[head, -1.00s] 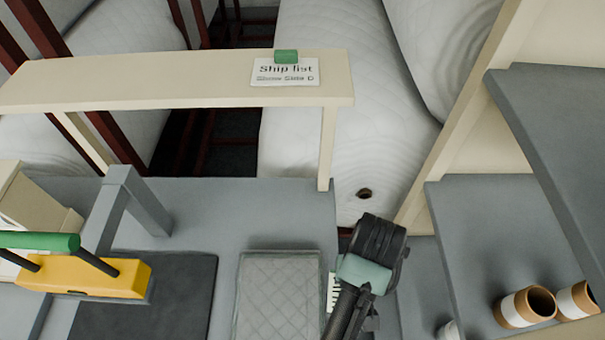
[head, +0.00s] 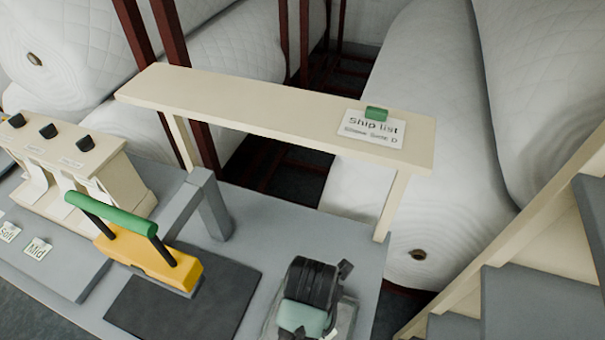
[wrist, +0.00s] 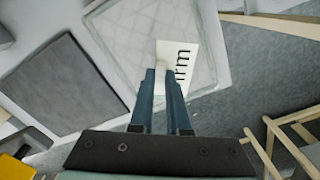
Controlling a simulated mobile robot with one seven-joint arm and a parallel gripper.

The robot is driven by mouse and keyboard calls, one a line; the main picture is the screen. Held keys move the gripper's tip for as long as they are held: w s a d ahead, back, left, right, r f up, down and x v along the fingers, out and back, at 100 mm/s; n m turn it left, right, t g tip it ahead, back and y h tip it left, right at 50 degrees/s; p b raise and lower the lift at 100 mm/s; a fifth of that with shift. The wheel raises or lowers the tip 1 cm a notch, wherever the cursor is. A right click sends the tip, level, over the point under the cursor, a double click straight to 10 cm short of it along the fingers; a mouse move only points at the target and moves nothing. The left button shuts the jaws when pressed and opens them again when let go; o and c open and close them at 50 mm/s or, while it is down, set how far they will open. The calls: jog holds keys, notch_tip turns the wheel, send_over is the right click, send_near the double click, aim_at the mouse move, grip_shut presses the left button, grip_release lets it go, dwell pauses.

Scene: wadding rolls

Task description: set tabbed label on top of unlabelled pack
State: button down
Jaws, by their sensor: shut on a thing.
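My gripper (wrist: 162,75) is shut on a white label (wrist: 188,62) whose visible letters read "rm"; the fingers hide the rest of it, including where they grip. The label is over the grey quilted pack (wrist: 125,35) in its clear wrap, toward the pack's right side in the wrist view. I cannot tell whether the label touches the pack. In the head view my gripper (head: 305,310) covers most of the pack (head: 346,315), which lies on the grey bench (head: 260,250).
A dark mat (head: 185,300) and a yellow tool with a green handle (head: 150,255) are left of the pack. "Soft" (head: 9,232) and "Mid" (head: 38,248) labels lie farther left, by a beige rack (head: 70,160). A raised shelf (head: 270,105) holds a "Ship list" card (head: 372,127).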

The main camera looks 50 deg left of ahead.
jog(key=f+n, duration=0.2)
jog(key=f, duration=0.1)
jog(key=s+a+f+n+p, duration=0.1)
jog(key=f+n, duration=0.1)
jog(key=f, duration=0.1)
jog(key=s+f+n, duration=0.1)
jog(key=f+n, duration=0.1)
jog(key=f, duration=0.1)
jog(key=shift+s+a+f, duration=0.1)
jog(key=shift+a+f, duration=0.15)
jog(key=shift+f, duration=0.2)
jog(key=c, duration=0.9)
grip_release()
notch_tip(320, 180, up, 12)
jog(key=shift+r, duration=0.25)
